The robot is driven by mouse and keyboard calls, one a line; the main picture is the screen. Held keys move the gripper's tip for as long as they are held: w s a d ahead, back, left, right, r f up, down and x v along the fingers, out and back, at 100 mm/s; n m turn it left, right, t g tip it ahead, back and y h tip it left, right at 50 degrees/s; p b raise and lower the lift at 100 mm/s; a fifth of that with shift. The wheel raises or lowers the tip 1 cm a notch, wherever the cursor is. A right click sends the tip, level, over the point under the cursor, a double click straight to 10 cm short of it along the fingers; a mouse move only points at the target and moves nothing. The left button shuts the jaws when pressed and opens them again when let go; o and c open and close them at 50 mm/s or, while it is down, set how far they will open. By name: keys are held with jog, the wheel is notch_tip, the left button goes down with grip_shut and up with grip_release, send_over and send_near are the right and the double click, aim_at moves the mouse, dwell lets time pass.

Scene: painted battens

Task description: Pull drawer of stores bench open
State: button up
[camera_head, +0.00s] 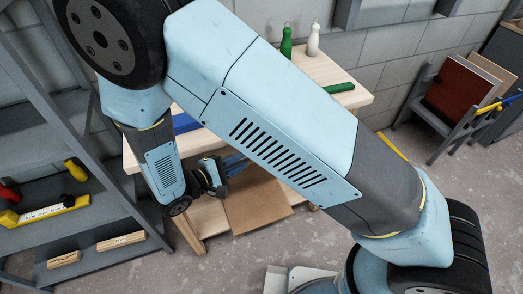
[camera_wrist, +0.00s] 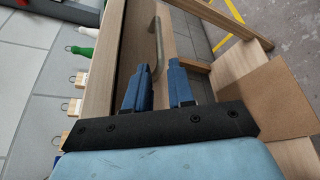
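The stores bench (camera_head: 353,98) has a pale wooden top, and my arm covers much of it in the head view. In the wrist view the bench edge (camera_wrist: 103,75) runs along the left, with the wooden drawer front (camera_wrist: 133,35) beside it. A metal bar handle (camera_wrist: 156,40) stands on the front. My gripper (camera_wrist: 159,72) has its two blue fingers apart, with the handle's near end around the gap between the tips. I cannot tell whether the fingers touch it. In the head view my gripper (camera_head: 236,162) is at the bench front, partly hidden. The drawer looks shut.
Grey shelving (camera_head: 95,205) with tools is at left, a panel rack (camera_head: 440,125) at right. Bare floor lies in front.

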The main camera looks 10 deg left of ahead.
jog(key=x, duration=0.9)
jog(key=shift+w+d+f, duration=0.15)
jog(key=shift+w+d, duration=0.1)
grip_shut()
